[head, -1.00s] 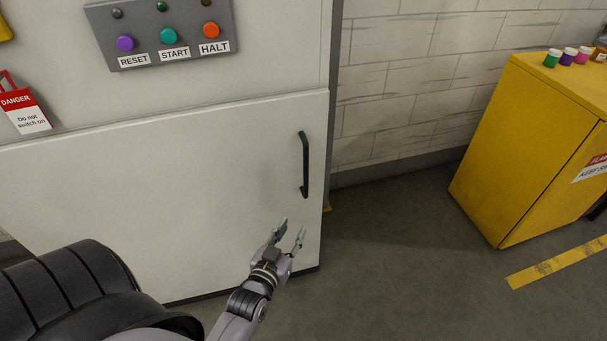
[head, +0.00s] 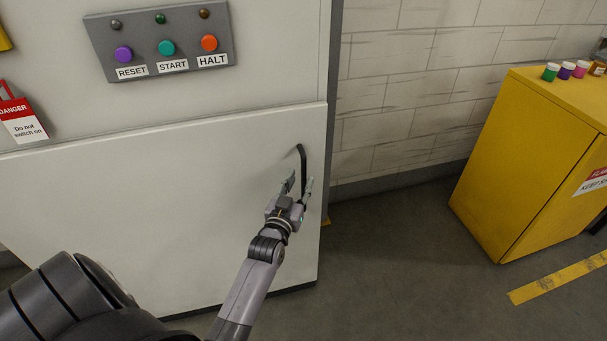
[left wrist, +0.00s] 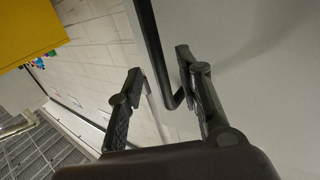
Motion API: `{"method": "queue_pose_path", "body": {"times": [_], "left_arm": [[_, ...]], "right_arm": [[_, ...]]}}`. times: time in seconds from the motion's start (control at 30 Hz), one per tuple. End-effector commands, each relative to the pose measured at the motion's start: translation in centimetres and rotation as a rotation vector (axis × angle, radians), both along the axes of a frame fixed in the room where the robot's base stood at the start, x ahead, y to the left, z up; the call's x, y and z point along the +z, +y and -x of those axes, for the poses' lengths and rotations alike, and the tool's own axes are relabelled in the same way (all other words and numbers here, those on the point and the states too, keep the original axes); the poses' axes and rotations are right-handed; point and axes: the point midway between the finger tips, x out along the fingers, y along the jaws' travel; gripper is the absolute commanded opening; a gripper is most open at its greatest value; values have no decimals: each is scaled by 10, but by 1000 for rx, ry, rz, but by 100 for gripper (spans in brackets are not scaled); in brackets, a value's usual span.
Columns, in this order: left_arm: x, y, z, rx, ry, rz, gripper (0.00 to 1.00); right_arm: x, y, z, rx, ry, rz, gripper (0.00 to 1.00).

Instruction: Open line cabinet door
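The white cabinet door (head: 150,215) fills the lower left of the head view and looks shut. Its black vertical bar handle (head: 303,160) is near the door's right edge. My left gripper (head: 299,184) is at the handle's lower part, its fingers apart on either side of the bar. In the left wrist view the handle (left wrist: 152,45) passes between the two open fingers (left wrist: 160,85), and its lower bend shows there. The fingers do not look closed on the bar. My right gripper is not in view.
Above the door is a grey panel (head: 190,75) with RESET, START and HALT buttons. A red danger tag (head: 20,118) hangs at left. A yellow cabinet (head: 520,150) with small paint jars on top stands at right, with clear floor between.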

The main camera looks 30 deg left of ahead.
Motion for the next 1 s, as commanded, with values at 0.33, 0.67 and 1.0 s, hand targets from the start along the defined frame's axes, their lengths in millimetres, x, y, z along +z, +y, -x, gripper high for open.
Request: {"method": "queue_pose_path", "body": {"times": [0.33,0.67,1.0], "left_arm": [[0,10,-35,0,-1,1,33],[0,10,-36,0,0,1,30],[0,10,-35,0,0,1,7]], "right_arm": [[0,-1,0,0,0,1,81],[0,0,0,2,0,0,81],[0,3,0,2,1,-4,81]]}}
